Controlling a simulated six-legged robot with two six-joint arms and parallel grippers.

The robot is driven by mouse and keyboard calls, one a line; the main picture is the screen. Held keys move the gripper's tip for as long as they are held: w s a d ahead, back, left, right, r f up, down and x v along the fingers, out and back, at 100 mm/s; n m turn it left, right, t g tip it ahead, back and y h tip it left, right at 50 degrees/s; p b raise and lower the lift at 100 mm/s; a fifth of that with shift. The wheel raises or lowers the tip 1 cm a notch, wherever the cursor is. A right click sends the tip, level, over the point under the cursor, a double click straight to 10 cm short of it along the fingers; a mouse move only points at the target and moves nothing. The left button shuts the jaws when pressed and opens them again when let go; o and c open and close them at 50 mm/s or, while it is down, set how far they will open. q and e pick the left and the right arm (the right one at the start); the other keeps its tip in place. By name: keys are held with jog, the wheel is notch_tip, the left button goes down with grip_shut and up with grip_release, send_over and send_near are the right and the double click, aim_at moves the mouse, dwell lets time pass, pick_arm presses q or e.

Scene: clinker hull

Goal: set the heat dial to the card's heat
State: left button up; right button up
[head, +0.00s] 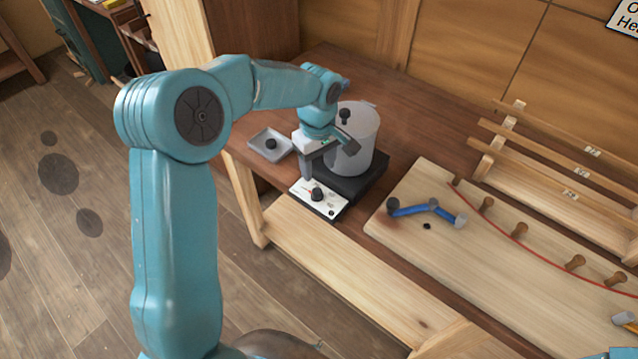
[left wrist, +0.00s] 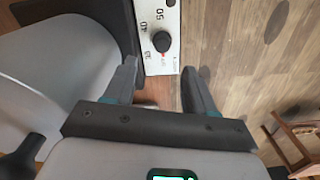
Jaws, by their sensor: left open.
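The heat dial is a black knob (head: 317,194) on a white panel (head: 329,207) at the front of a dark hot plate (head: 362,183). In the left wrist view the knob (left wrist: 161,42) sits beside the numbers 30, 40 and 50. A small red mark shows at its lower edge; the lettering there is too small to read. My left gripper (left wrist: 160,66) is open and empty, its fingers apart on either side of the panel's near end, with the knob ahead between them. The card (head: 624,18) is at the top right, cut off; its heat value is not visible. My right gripper is not in view.
A lidded grey pot (head: 356,142) stands on the hot plate, close to my left gripper. A small grey tray (head: 270,143) lies left of it. A pale board (head: 420,260) at right holds a blue-handled tool (head: 412,209) and several pegs. Wooden racks (head: 560,165) stand behind.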

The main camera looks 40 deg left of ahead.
aim_at(317, 190)
pick_arm(q)
notch_tip(317, 190, down, 9)
jog(key=shift+s+r+p, duration=0.1)
jog(key=shift+r+p, duration=0.05)
jog(key=shift+p, duration=0.45)
jog(key=shift+s+a+r, duration=0.1)
jog(key=shift+s+r, duration=0.05)
jog(key=shift+s, duration=0.15)
jog(key=shift+w, duration=0.2)
jog(key=c, duration=0.7)
grip_shut()
